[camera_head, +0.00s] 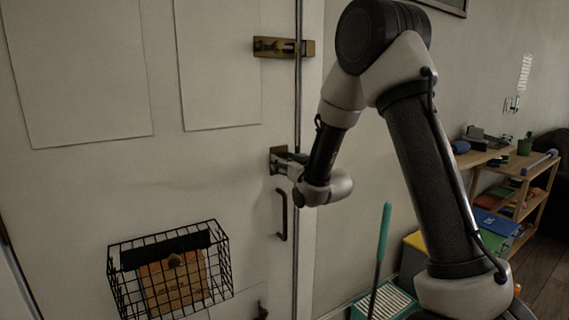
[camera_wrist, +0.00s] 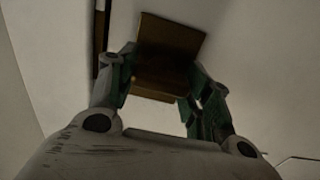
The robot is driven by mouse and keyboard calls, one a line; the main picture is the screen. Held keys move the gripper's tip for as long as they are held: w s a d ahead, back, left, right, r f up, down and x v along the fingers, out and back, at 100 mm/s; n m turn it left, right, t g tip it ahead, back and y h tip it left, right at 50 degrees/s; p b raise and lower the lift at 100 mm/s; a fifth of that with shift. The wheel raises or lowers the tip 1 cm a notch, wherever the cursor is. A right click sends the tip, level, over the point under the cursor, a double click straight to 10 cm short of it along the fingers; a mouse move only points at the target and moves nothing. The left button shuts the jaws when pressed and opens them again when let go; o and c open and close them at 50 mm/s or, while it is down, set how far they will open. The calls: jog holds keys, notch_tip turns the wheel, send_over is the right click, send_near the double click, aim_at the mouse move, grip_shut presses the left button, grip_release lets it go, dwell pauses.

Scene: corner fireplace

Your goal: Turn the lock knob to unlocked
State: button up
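The lock's brass plate (camera_head: 279,152) is on the white door near its right edge, above a dark pull handle (camera_head: 282,215). My gripper (camera_head: 285,164) is right at the plate in the head view and covers its lower part. In the wrist view the brass plate (camera_wrist: 170,45) lies just beyond my gripper (camera_wrist: 160,85), whose two fingers stand well apart. A brownish strip (camera_wrist: 155,95) shows between the fingers, below the plate. I cannot tell whether it is the knob or whether the fingers touch it. The knob's position cannot be read.
A brass latch (camera_head: 280,47) is higher on the door. A black wire basket (camera_head: 165,275) hangs on the door at lower left. A teal-handled stick (camera_head: 384,232) stands right of the door, and a wooden shelf (camera_head: 520,190) with several items is at far right.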

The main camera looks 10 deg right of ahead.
jog(key=shift+n, duration=0.3)
jog(key=n, duration=0.3)
jog(key=shift+a+n, duration=0.1)
jog(key=shift+n, duration=0.3)
jog(key=n, duration=0.4)
jog(key=shift+n, duration=0.3)
jog(key=n, duration=0.4)
jog(key=shift+a+f, duration=0.1)
jog(key=shift+f, duration=0.05)
jog(key=shift+n, duration=2.4)
jog(key=shift+f, duration=0.1)
jog(key=o, duration=1)
jog(key=shift+s, duration=0.1)
